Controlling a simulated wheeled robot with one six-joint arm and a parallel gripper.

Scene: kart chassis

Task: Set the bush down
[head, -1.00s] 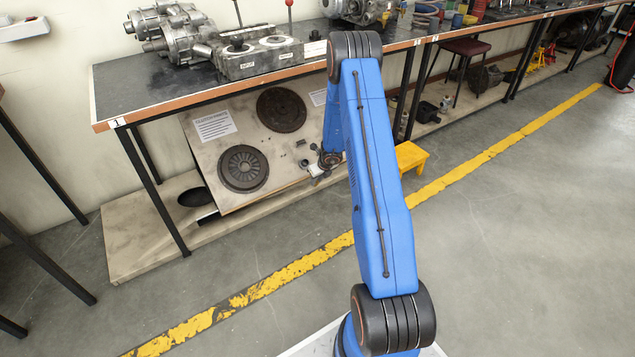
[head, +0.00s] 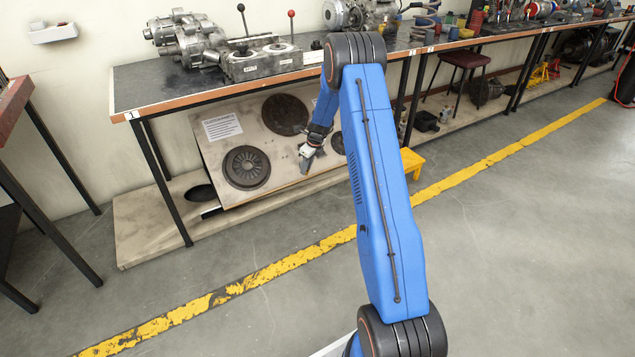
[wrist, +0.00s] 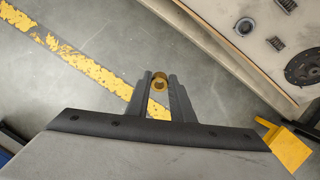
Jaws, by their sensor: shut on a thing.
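The bush (wrist: 160,77) is a small brass-coloured ring, seen in the wrist view between the tips of my gripper (wrist: 160,86). The gripper is shut on it, and the bush's round hole faces the camera. Below the bush in that view is grey floor with a worn yellow line. In the head view my gripper (head: 307,158) shows small, in front of the leaning display board under the workbench. The bush cannot be made out there.
The workbench (head: 140,88) carries gearbox parts along its back. The leaning board (head: 215,160) with dark discs stands on a low shelf (head: 140,228). A yellow step stool (head: 412,160) stands right of my arm. The floor in front is clear.

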